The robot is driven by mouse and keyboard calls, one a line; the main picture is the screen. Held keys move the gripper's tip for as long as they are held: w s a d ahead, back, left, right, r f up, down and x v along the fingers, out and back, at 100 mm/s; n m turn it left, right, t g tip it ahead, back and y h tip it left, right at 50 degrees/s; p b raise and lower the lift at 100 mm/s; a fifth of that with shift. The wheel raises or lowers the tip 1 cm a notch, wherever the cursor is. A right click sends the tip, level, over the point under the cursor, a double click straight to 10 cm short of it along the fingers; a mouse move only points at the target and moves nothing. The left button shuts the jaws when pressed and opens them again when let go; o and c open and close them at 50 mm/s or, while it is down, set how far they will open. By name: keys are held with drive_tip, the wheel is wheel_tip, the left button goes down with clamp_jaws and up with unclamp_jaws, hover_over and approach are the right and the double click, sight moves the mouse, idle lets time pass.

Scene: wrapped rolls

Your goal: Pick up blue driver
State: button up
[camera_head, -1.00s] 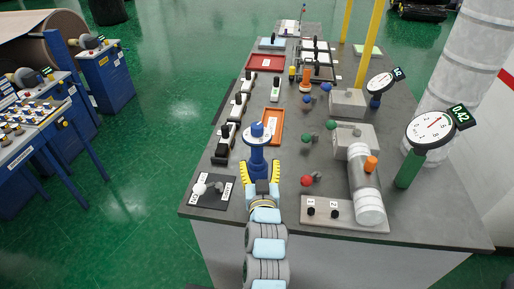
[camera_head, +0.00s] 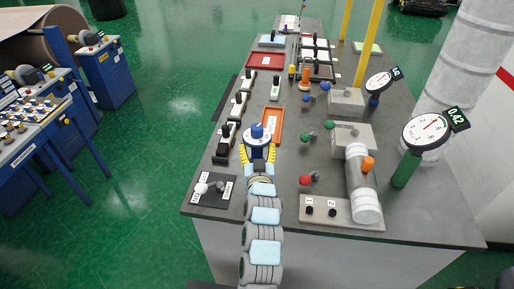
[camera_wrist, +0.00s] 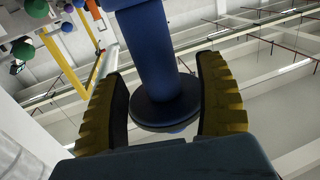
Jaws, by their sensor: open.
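The blue driver (camera_head: 257,131) stands upright near the front left of the grey table, its blue top showing in the head view. My gripper (camera_head: 258,151), with yellow ridged fingers, is at the driver and hides its lower part. In the wrist view the driver's blue shaft (camera_wrist: 158,55) runs between the two fingers of my gripper (camera_wrist: 160,78), with a wide dark disc at its near end. The fingers are open, one on each side of the shaft. A gap shows on the left; contact on the right cannot be told.
An orange tray (camera_head: 274,122) lies just behind the driver. A black-and-white switch plate (camera_head: 212,190) is at front left, a red-knobbed valve (camera_head: 306,180) to the right. Black-handled switches (camera_head: 222,144) line the left edge. A grey block with a white cylinder (camera_head: 365,205) stands at right.

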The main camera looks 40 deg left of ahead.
drive_tip(key=shift+x, duration=0.9)
drive_tip(key=shift+d, duration=0.1)
drive_tip(key=c, duration=1.2)
